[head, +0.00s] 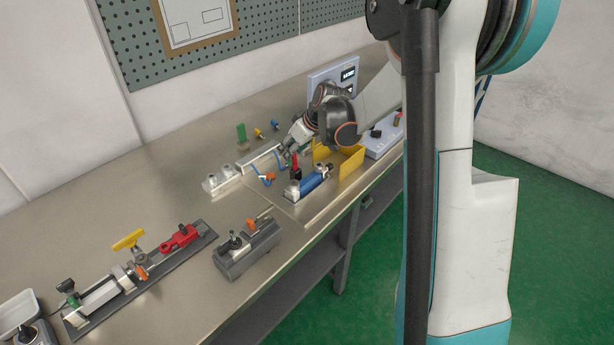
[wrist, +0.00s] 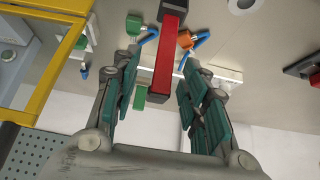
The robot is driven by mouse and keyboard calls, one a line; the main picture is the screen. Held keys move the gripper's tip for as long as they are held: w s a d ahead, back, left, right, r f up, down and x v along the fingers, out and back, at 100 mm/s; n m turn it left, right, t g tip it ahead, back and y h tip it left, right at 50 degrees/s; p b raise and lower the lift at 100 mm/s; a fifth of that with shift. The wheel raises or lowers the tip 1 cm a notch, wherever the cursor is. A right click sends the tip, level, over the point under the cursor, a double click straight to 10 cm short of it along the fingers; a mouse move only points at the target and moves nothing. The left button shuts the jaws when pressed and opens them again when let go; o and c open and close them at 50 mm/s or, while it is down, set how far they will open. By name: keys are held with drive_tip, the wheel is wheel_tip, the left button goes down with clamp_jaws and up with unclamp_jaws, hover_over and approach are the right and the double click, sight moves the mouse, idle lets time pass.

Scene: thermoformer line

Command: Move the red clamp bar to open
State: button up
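The red clamp bar (wrist: 166,62) shows in the wrist view as a straight red bar with a dark block at its top end. Its lower end reaches between the fingers of my gripper (wrist: 163,62). The fingers are spread, with a gap on the left side of the bar; I cannot tell whether the right finger touches it. In the head view, my gripper (head: 288,153) is at the small fixture on the bench, and a small red upright piece (head: 295,167), seemingly the bar, shows just beside it. The fingertips are small and partly hidden there.
A yellow guard (head: 351,165) and a blue cylinder (head: 311,183) stand close to my gripper. A control box (head: 381,139) is at right. Another fixture with a red clamp (head: 180,237) and a grey block (head: 246,250) are nearer the front. Bare bench lies between.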

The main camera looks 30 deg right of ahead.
drive_tip(key=p+v, duration=0.3)
drive_tip(key=v, duration=0.4)
drive_tip(key=shift+p, duration=0.35)
idle(0.4)
drive_tip(key=v, duration=1.2)
